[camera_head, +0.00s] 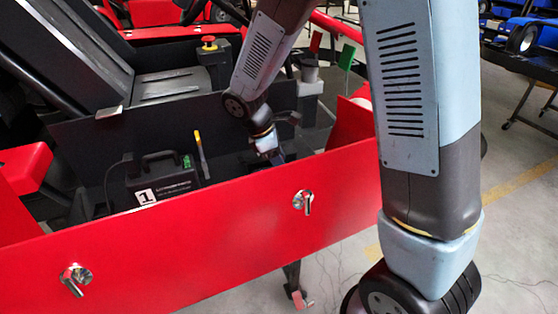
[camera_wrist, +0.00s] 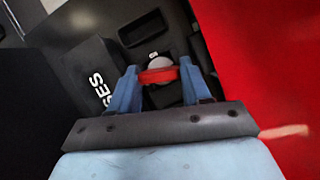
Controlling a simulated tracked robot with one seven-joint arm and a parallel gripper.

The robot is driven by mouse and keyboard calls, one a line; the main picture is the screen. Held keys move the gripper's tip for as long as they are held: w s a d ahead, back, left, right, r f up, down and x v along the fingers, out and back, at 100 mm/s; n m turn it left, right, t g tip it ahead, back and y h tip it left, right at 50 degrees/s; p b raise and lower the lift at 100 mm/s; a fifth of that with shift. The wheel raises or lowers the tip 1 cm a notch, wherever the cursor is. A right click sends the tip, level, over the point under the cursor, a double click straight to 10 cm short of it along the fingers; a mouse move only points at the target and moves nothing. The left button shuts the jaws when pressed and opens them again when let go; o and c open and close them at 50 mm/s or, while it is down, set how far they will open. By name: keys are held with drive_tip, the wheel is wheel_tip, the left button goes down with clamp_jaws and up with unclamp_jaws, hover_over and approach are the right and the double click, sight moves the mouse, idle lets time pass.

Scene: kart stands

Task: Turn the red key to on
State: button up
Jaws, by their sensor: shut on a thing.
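The red key (camera_wrist: 158,75) shows in the wrist view as a flat red grip in front of a round pale switch face (camera_wrist: 159,62) on a dark panel. My gripper (camera_wrist: 158,78) has its two blue fingers on either side of the red key, shut on it. In the head view my gripper (camera_head: 272,152) reaches down inside the kart's side bay, behind the red side panel. The key is hidden there by my gripper and arm. I cannot read the key's on or off mark.
The red side panel (camera_head: 230,230) with two bolts stands close in front of my gripper. A black box marked 1 (camera_head: 155,180) and a yellow-handled tool (camera_head: 201,155) are to its left. A red stop button (camera_head: 209,42) sits behind.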

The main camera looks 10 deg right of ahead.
drive_tip(key=m+g, duration=0.1)
drive_tip(key=m, duration=0.1)
drive_tip(key=shift+m, duration=0.4)
drive_tip(key=m+g, duration=0.1)
drive_tip(key=m, duration=0.4)
drive_tip(key=shift+w+d+g+y, duration=0.1)
drive_tip(key=shift+w+g+y, duration=0.1)
drive_tip(key=shift+g+y, duration=0.2)
drive_tip(key=shift+m, duration=0.5)
drive_tip(key=shift+d+m+g+y, duration=0.15)
drive_tip(key=shift+m+g+y, duration=0.35)
drive_tip(key=shift+m, duration=0.7)
drive_tip(key=m+y, duration=0.1)
drive_tip(key=m, duration=0.2)
drive_tip(key=shift+m+g, duration=0.3)
drive_tip(key=o, duration=1.1)
